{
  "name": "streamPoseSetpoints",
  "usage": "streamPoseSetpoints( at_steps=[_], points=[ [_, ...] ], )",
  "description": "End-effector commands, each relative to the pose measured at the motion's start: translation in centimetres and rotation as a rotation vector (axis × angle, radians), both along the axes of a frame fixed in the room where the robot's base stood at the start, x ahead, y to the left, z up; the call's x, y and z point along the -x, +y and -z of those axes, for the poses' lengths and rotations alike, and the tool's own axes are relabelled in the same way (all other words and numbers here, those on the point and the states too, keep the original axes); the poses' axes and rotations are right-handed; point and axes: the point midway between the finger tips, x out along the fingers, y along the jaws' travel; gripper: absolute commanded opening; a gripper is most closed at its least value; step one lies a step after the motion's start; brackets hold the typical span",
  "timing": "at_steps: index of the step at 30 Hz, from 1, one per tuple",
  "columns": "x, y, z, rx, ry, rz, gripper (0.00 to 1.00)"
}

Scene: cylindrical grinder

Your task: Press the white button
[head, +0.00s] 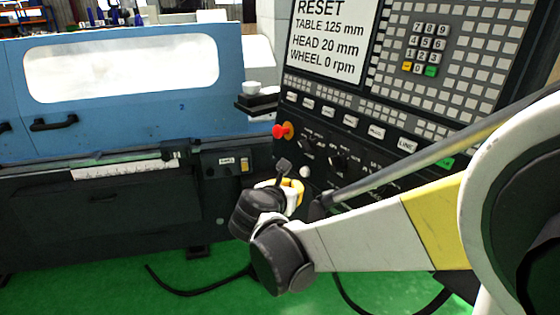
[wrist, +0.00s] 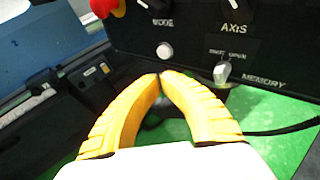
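The white button (wrist: 165,50) is a small round knob on the dark control panel, just beyond my fingertips in the wrist view. In the head view the white button (head: 305,172) shows just right of and above my gripper's yellow fingers. My gripper (wrist: 160,76) has its yellow fingers together at the tips, with nothing seen between them. In the head view my gripper (head: 297,184) is in front of the panel's lower left part. The tips look apart from the button in the wrist view, but the exact gap in depth is hard to tell.
A red emergency stop (head: 282,131) sits above left of the button. The MODE knob (wrist: 155,5), AXIS knob (wrist: 235,8) and MEMORY switch (wrist: 222,70) are nearby. The screen (head: 325,38) and keypad (head: 425,50) are higher. The blue grinder (head: 110,110) stands left.

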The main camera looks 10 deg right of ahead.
Motion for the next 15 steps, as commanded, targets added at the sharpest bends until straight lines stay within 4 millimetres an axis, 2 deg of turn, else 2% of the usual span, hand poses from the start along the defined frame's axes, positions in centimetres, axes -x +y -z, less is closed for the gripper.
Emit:
streamPoseSetpoints(
  at_steps=[1,3,6,10,15],
  points=[
    [-1.3,1.1,0.3,0.129,0.028,-0.057,0.0],
    [-2.5,2.3,0.4,0.305,0.068,-0.123,0.0],
    [-3.7,3.7,0.5,0.506,0.113,-0.188,0.0],
    [-4.5,4.9,0.6,0.666,0.149,-0.231,0.0],
    [-4.8,5.3,0.7,0.73,0.165,-0.245,0.0]
  ],
)
